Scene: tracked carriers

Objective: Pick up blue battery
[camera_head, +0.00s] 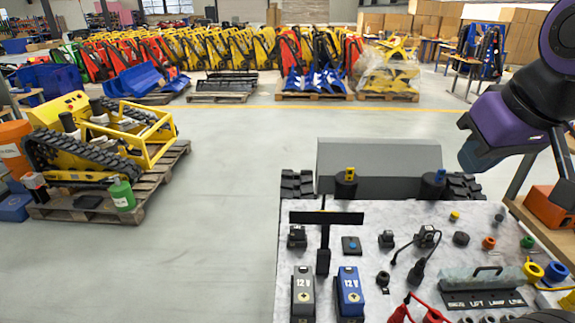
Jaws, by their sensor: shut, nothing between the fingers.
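The blue battery (350,292) stands upright on the light speckled worktop, near its front left part. It has a black base and white "12 V" lettering with a yellow mark. A grey battery (303,293) of the same shape, also marked "12 V", stands close to its left. Nothing covers the blue battery from above. Part of my purple and black arm shows at the upper right, well away from the battery. My gripper's fingers do not show.
Red cables (420,312), a dark plug with a cord (417,270) and a clear-covered tool holder (485,298) lie to the right. A yellow tracked carrier (100,140) sits on a pallet at left. Open floor lies between.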

